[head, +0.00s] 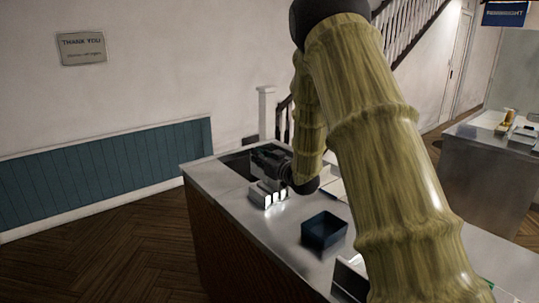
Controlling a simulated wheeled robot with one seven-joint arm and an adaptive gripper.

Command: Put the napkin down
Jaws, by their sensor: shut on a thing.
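My gripper (268,160) is a small dark shape at the far left end of the steel counter (231,196), low over its top. It is shut on the napkin, but the napkin itself is too small and dark to make out between the fingers. Directly below and in front of the gripper, a small pale boxy object (266,193) with bright white patches stands on the counter. I cannot tell whether the gripper or the napkin touches it. My arm comes down from the upper middle and hides part of the counter.
A dark blue open box (324,231) stands on the counter, right of and nearer than the gripper. A dark recess (238,164) lies at the counter's far end. Pale items show partly behind my arm. Another counter (487,160) with small items stands at right.

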